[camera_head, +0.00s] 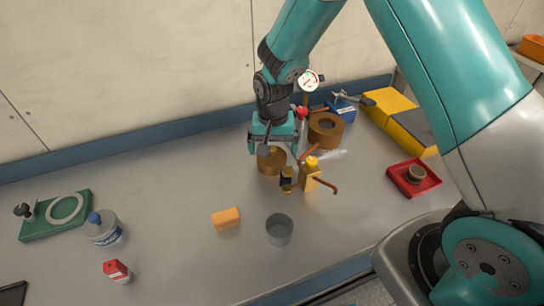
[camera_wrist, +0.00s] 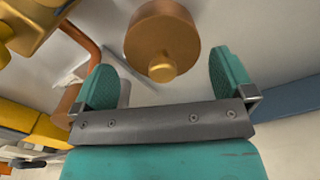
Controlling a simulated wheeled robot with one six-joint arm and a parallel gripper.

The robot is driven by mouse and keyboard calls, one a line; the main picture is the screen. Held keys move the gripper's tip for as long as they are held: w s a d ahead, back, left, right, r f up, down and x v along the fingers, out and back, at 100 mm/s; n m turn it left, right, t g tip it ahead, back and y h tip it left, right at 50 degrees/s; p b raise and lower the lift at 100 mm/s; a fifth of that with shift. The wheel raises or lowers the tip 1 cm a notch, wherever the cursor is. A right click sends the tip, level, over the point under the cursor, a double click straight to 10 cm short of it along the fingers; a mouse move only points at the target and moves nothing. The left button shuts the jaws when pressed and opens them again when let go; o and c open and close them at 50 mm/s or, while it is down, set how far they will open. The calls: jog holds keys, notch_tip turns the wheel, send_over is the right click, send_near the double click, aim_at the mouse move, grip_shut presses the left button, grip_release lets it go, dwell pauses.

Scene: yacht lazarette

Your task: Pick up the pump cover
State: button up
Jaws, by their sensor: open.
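The likely pump cover is a round brown piece with a brass knob (camera_head: 272,166), on the grey worktop (camera_head: 170,180). In the wrist view the brown piece (camera_wrist: 160,28) shows at the top centre, with its knob pointing toward my gripper. My gripper (camera_head: 273,148) is directly above or just behind it in the head view and hides part of it. In the wrist view my gripper (camera_wrist: 165,78) has its teal fingers spread wide, with nothing between them but the knob near the gap. Whether a finger touches the piece cannot be told.
A brass pump with copper pipes (camera_head: 309,180) stands close right of the brown piece. A larger brown ring (camera_head: 326,130) and yellow case (camera_head: 395,110) stand behind right. A grey cup (camera_head: 279,230), orange sponge (camera_head: 226,219) and red tray (camera_head: 414,190) are around. The left-middle worktop is clear.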

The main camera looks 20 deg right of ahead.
aim_at(272, 155)
notch_tip(272, 155, down, 4)
jog(key=shift+a+p, duration=0.15)
jog(key=shift+p, duration=0.3)
jog(key=c, duration=0.9)
jog(key=shift+o, duration=0.2)
